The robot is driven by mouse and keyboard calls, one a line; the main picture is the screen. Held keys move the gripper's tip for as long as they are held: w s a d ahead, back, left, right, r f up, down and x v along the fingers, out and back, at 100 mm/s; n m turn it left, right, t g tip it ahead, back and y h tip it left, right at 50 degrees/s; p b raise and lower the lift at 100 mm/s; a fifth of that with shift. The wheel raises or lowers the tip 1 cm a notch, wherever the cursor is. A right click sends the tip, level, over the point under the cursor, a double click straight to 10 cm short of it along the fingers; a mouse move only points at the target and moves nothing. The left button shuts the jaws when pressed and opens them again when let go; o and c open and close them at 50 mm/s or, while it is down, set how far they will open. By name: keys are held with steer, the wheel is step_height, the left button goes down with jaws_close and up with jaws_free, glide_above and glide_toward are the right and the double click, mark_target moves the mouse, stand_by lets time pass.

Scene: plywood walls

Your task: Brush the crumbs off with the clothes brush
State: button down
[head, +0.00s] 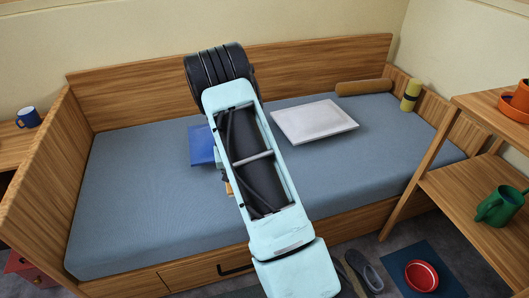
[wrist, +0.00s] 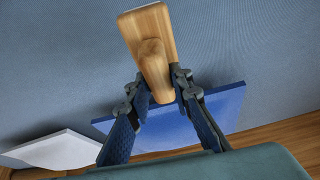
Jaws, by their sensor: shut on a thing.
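The clothes brush (wrist: 150,25) is pale wood with a knob-like grip, seen from above in the wrist view. My gripper (wrist: 160,78) is shut on the brush's grip, one dark finger on each side. The brush is over the blue-grey bed cover (head: 135,185); I cannot tell whether its underside touches the cover. In the head view my arm hides most of the gripper; a bit of yellowish wood (head: 229,188) shows beside the arm. I can make out no crumbs in either view.
A flat blue item (head: 201,146) lies on the bed beside my arm. A flat white item (head: 315,121) lies to its right, and a brown bolster (head: 363,87) at the back. Wooden bed ends and a right-hand shelf (head: 465,190) bound the space. The bed's left part is clear.

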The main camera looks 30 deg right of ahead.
steer(key=shift+r+p, duration=0.4)
steer(key=shift+r, duration=0.7)
